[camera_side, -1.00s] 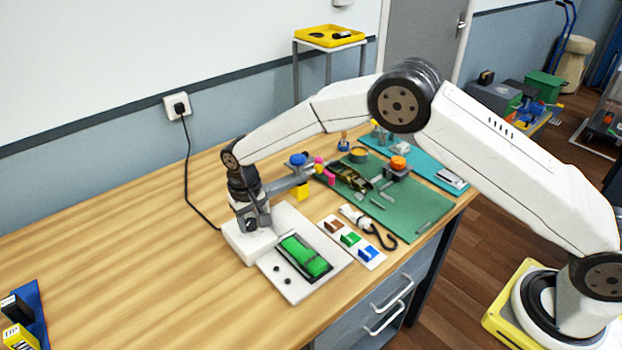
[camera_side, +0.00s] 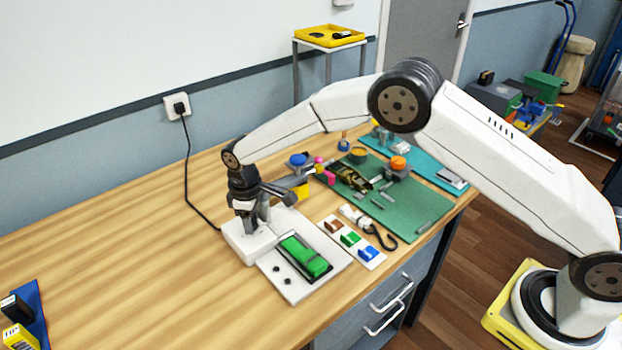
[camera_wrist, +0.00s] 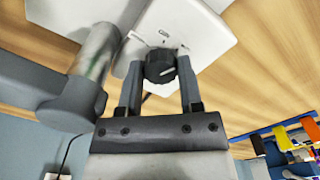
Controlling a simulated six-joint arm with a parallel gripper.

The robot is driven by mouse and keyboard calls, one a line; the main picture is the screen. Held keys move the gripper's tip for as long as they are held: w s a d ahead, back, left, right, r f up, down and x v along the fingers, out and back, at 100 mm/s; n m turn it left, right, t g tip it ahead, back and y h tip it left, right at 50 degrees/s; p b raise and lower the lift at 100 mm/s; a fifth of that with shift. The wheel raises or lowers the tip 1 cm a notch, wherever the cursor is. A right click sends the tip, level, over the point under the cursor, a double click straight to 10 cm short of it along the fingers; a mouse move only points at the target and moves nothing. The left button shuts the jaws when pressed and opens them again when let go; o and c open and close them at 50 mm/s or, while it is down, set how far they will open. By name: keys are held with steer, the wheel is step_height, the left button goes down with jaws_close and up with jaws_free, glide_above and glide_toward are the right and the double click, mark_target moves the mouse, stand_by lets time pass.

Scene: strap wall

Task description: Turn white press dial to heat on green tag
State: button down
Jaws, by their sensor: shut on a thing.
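The white press (camera_side: 248,243) stands on the wooden bench, with its flat white plate (camera_side: 296,292) bearing a green block with a dark strap over it (camera_side: 304,256). In the wrist view, my gripper (camera_wrist: 158,50) has a finger on each side of the press's black dial (camera_wrist: 158,72) and is shut on it. A white pointer line shows on the dial, and faint marks show on the white housing (camera_wrist: 190,22). In the side view, my gripper (camera_side: 250,218) points down at the press top and hides the dial. A green tag (camera_side: 350,239) sits between a brown and a blue one on a white strip.
A black cord runs from the press to the wall socket (camera_side: 177,106). A green mat (camera_side: 405,205) with tools and parts lies to the right. A blue holder (camera_side: 36,300) stands at the far left.

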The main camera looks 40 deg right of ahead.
steer(key=shift+n, duration=0.4)
steer(key=shift+c, duration=1.2)
jaws_free()
steer(key=shift+d, duration=0.1)
steer(key=shift+r, duration=4)
steer(key=shift+c, duration=0.2)
